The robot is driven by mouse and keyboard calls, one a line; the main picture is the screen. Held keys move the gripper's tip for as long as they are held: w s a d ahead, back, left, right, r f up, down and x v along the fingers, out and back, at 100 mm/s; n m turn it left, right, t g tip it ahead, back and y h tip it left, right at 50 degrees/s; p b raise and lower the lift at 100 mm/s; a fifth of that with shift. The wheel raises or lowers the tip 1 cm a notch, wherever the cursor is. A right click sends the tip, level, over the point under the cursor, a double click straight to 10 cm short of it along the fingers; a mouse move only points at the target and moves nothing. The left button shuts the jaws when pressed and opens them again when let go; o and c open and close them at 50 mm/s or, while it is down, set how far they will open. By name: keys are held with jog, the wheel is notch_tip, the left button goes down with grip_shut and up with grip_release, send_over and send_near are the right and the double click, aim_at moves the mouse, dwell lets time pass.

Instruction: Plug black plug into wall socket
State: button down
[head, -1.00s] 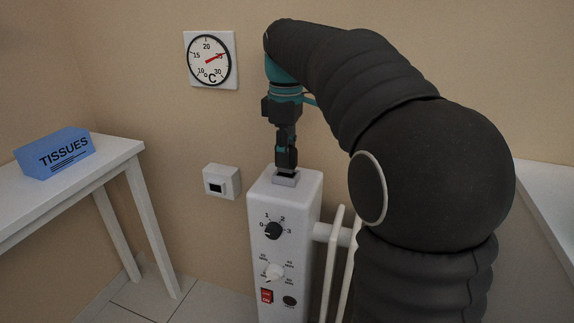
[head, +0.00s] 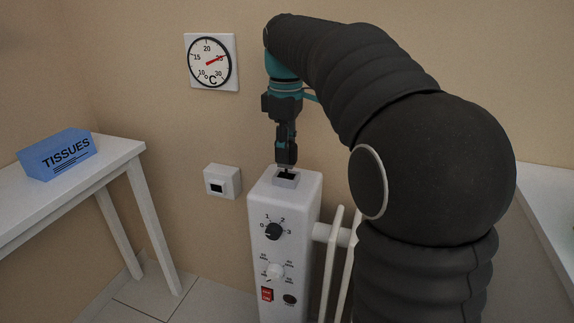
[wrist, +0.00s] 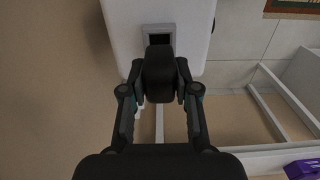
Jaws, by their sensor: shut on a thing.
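The black plug (wrist: 159,72) is between the fingers of my gripper (wrist: 160,92) in the wrist view. My gripper (head: 286,156) is shut on it and points down just above the grey holder (head: 287,181) on top of the white heater. The plug's lower end shows just over the holder's dark opening; whether its tip is still inside I cannot tell. The holder's opening also shows in the wrist view (wrist: 158,29), beyond the plug. The wall socket (head: 222,182) is a white box with a dark square opening, on the wall left of the heater and slightly lower than my gripper.
The white heater (head: 310,205) with dials and a red switch stands below my gripper, its pipes (head: 334,260) to the right. A thermometer (head: 210,62) hangs above the socket. A white table (head: 110,158) with a blue tissue box (head: 57,154) is at left. The wall between socket and gripper is clear.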

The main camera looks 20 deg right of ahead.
jog(key=shift+r+p, duration=1.35)
jog(key=shift+r, duration=0.05)
dwell(0.7)
